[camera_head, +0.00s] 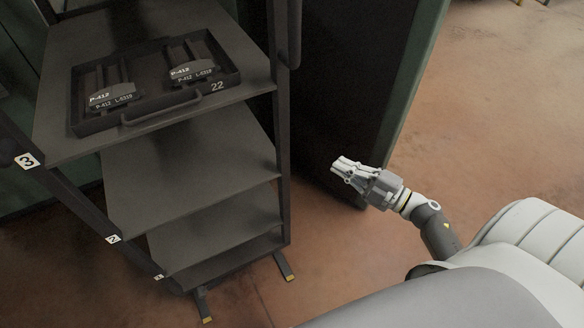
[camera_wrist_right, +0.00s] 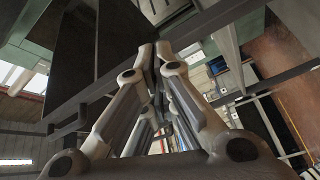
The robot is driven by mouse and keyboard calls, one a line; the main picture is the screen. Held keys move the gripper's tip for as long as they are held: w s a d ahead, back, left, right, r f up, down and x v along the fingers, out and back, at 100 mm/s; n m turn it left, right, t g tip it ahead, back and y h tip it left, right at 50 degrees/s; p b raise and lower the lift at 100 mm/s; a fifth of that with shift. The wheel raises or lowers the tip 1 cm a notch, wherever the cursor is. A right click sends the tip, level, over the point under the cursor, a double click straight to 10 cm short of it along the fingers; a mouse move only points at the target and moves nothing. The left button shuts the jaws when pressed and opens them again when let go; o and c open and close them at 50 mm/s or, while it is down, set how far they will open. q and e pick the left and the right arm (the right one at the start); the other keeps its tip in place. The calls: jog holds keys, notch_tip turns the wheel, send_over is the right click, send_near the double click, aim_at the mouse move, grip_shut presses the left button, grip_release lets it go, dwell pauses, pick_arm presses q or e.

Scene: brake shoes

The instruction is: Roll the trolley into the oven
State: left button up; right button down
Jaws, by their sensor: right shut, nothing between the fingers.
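The trolley (camera_head: 283,110) is a dark rack with several shelves, at the left of the head view. Its shelves carry number labels, and a shelf marked 3 (camera_head: 245,60) holds a dark tray (camera_head: 160,117) marked 22 with brake shoes in it. The oven's dark opening or door panel (camera_head: 345,90) with a green edge appears to stand behind and right of the trolley. My right gripper (camera_head: 340,167) is shut and empty, to the right of the trolley and apart from it. In the right wrist view its fingers (camera_wrist_right: 155,55) meet. My left gripper is out of view.
The brown floor (camera_head: 490,90) is clear at the right. The trolley's feet (camera_head: 284,266) with yellow ends stand on the floor at its lower right.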

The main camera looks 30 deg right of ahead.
jog(key=s+a+r+n+g+y+b, duration=0.2)
jog(key=s+a+n+g+y+b, duration=0.15)
jog(key=n, duration=0.35)
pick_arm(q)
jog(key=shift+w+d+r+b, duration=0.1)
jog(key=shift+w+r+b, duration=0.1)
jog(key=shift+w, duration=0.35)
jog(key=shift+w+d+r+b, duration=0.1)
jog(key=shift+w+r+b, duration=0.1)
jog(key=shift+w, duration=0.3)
pick_arm(e)
jog(key=w+a+n, duration=0.1)
jog(key=w+a, duration=0.5)
jog(key=w, duration=0.5)
jog(key=shift+w+a+r+y, duration=0.2)
jog(key=shift+a+r+y, duration=0.1)
jog(key=shift+a+y, duration=0.05)
